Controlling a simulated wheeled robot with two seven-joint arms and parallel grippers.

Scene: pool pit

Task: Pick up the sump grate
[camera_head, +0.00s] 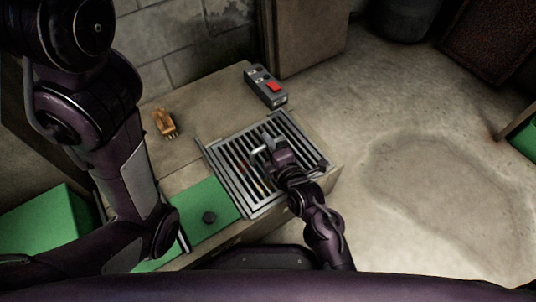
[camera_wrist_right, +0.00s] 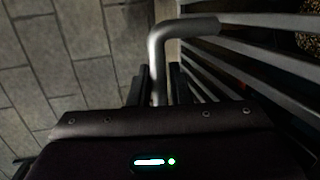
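The sump grate (camera_head: 229,170) is a grey metal frame with parallel bars, lying on the bench top in the head view. A bent metal handle (camera_head: 260,149) rises from it. My right gripper (camera_head: 271,149) is over the middle of the grate, at the handle. In the right wrist view the round grey handle (camera_wrist_right: 158,60) runs down between the two dark fingers (camera_wrist_right: 159,88), which sit close against both sides of it. The grate bars (camera_wrist_right: 260,58) show at the right there. The contact itself is partly hidden by the gripper body.
A grey control box (camera_head: 265,87) with a red button stands behind the grate. A small orange-brown object (camera_head: 164,123) lies to the left. Open concrete floor (camera_head: 430,170) lies at the right.

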